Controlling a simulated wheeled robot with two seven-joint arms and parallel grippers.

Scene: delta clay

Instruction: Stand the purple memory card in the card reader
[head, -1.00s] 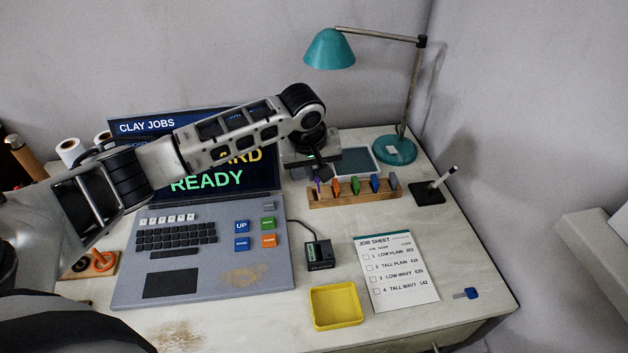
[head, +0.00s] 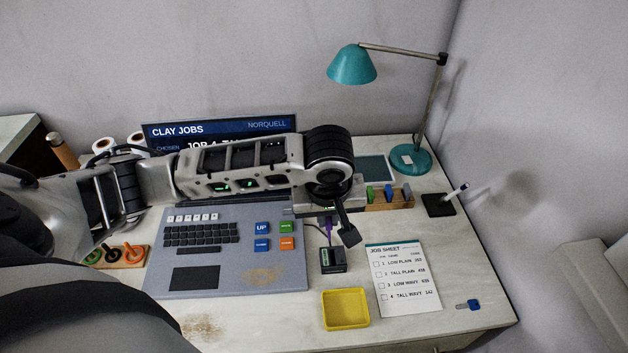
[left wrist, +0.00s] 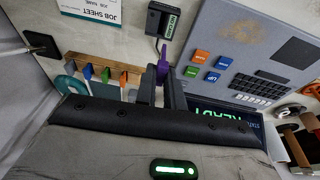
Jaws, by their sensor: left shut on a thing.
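The purple memory card (head: 329,227) is held in my left gripper (head: 337,222), its lower end pointing down. It also shows in the left wrist view (left wrist: 162,62) between the two fingers (left wrist: 161,88). The card reader (head: 333,260) is a small black box on the desk right of the laptop. In the left wrist view the reader (left wrist: 164,22) shows a green label reading "NO CARD". In the head view the card is above the reader and apart from it. My right gripper is not in view.
The wooden rack (head: 390,206) behind holds several other coloured cards. The laptop (head: 225,275) lies left of the reader, the yellow tray (head: 346,309) in front and the job sheet (head: 404,279) to the right. A teal lamp (head: 352,65) stands at the back.

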